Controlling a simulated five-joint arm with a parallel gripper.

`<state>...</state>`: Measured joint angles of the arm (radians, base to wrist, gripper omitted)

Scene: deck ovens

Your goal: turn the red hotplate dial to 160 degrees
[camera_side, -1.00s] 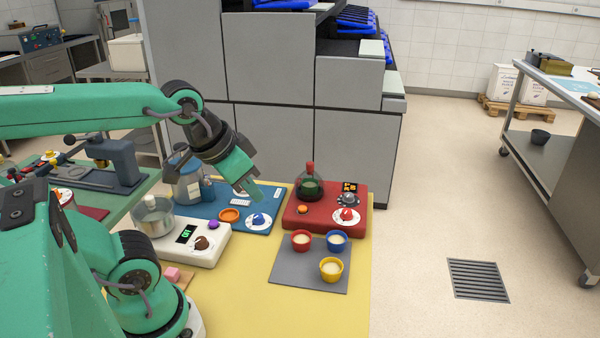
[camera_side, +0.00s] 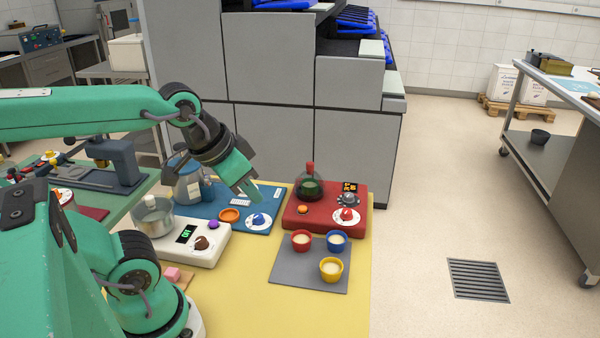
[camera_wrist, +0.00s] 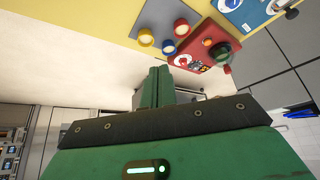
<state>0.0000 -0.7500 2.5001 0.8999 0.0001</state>
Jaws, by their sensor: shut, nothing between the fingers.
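The red hotplate (camera_side: 326,221) stands at the back right of the yellow table. Its red dial (camera_side: 347,214) sits on a white round scale at the front right; its exact setting is too small to read. My gripper (camera_side: 257,197) is shut and empty, held in the air left of the red hotplate, above the blue device. In the wrist view, my gripper (camera_wrist: 157,70) shows its fingers together, and the red hotplate (camera_wrist: 204,47) lies beyond, upper right.
A blue device (camera_side: 262,207) with its own blue dial (camera_side: 259,220) lies left of the hotplate. A white device (camera_side: 205,252) with a pot is nearer. Red, blue and yellow cups (camera_side: 331,269) stand on a grey mat (camera_side: 290,277).

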